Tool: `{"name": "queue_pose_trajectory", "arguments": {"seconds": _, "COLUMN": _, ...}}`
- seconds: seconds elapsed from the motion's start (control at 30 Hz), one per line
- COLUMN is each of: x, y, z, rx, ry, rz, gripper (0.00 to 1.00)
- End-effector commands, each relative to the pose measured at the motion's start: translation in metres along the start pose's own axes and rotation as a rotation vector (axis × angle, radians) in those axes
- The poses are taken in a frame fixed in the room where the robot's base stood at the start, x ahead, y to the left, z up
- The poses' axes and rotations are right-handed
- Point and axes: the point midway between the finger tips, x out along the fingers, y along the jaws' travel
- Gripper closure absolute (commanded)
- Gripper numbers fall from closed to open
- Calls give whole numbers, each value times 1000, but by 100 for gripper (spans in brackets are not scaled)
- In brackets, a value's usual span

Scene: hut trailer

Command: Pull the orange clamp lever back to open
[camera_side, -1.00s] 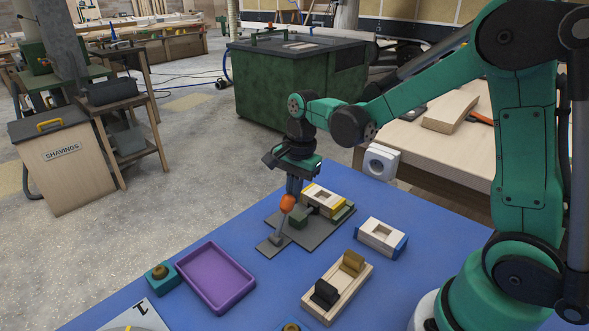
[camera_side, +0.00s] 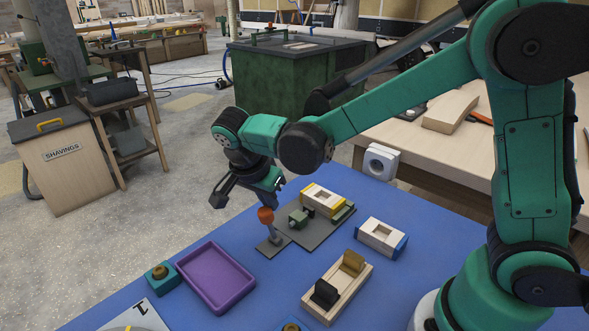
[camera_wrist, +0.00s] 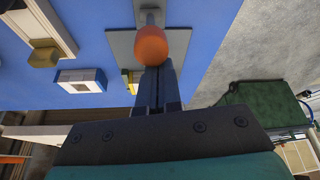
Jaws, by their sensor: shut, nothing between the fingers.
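The orange lever knob (camera_side: 265,215) tops a grey lever (camera_side: 273,233) that rises from the narrow end of the grey clamp plate (camera_side: 308,233). The lever leans slightly left, away from the green clamp block (camera_side: 299,217). A pale wooden block with a yellow edge (camera_side: 322,200) sits at the plate's far end. My gripper (camera_side: 274,201) is shut and empty, pointing down just above and beside the knob. In the wrist view, the knob (camera_wrist: 151,45) sits at the tips of my closed fingers (camera_wrist: 158,72). I cannot tell whether they touch it.
A purple tray (camera_side: 215,276) and a teal block with a round button (camera_side: 160,276) stand to the left. A wooden fixture (camera_side: 337,290) and a pale block with a blue end (camera_side: 381,237) lie to the right on the blue table.

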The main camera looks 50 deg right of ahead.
Motion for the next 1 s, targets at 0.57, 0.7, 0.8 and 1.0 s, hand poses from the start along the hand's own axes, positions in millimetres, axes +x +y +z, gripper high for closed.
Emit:
{"name": "queue_pose_trajectory", "arguments": {"seconds": 0.57, "x": -5, "y": -5, "z": 29, "rx": -3, "ry": -9, "rz": 0, "gripper": 100}}
{"name": "queue_pose_trajectory", "arguments": {"seconds": 0.7, "x": -5, "y": -6, "z": 31, "rx": -5, "ry": -9, "rz": -2, "gripper": 100}}
{"name": "queue_pose_trajectory", "arguments": {"seconds": 0.8, "x": -5, "y": -6, "z": 32, "rx": -5, "ry": -9, "rz": -3, "gripper": 100}}
{"name": "queue_pose_trajectory", "arguments": {"seconds": 1.0, "x": -5, "y": -6, "z": 32, "rx": -5, "ry": -9, "rz": -6, "gripper": 100}}
